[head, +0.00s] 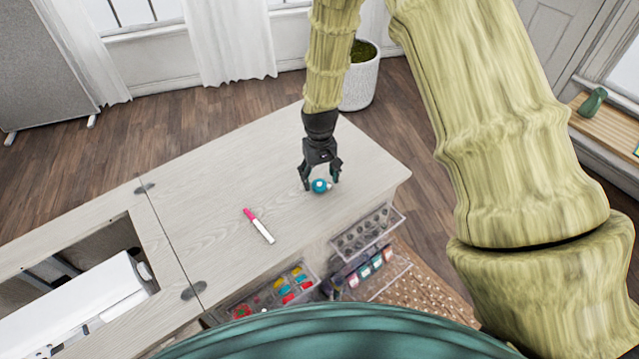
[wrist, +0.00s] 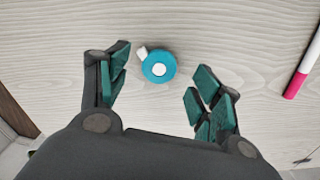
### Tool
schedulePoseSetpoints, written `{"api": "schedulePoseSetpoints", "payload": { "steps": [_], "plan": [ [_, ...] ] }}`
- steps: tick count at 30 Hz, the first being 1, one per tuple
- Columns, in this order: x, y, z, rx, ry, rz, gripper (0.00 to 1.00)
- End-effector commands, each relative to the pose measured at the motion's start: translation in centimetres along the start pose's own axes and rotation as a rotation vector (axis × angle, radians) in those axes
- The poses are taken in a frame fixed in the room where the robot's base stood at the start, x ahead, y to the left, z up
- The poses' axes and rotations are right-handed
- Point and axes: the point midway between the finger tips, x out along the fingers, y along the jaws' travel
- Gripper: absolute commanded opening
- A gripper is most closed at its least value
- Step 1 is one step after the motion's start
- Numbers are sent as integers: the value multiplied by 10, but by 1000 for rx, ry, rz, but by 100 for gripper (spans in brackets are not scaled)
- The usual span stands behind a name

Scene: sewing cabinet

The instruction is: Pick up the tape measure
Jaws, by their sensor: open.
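The tape measure (head: 320,186) is a small round teal thing with a white centre, lying on the pale wooden cabinet top. In the wrist view the tape measure (wrist: 158,67) shows a white tab at its upper left. My gripper (head: 321,184) is open above the cabinet top, pointing down, with its fingers to either side of the tape measure in the head view. In the wrist view my gripper (wrist: 160,85) has its teal-padded fingers spread wide, and the tape measure lies slightly beyond the line between them, with nothing gripped. I cannot tell the exact height of the fingertips.
A pink and white marker (head: 259,226) lies left of my gripper on the cabinet top (head: 200,190). A white sewing machine (head: 90,305) sits in the opening at left. Clear bins (head: 365,235) hang along the front edge. A white planter (head: 360,85) stands behind.

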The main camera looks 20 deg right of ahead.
Motion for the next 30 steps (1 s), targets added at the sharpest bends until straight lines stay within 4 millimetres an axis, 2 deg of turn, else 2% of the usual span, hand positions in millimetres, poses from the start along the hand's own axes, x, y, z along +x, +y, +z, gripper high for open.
{"api": "schedulePoseSetpoints", "payload": {
  "steps": [9, 18, 20, 25, 30],
  "plan": [
    [25, 1, 2, 0, -2, 0, 65],
    [28, 1, 2, 0, 0, 0, 65],
    [28, 1, 2, 0, -1, 0, 56],
    [28, 1, 2, 0, -1, 0, 25],
    [28, 1, 2, 0, -1, 0, 24]
  ]
}}
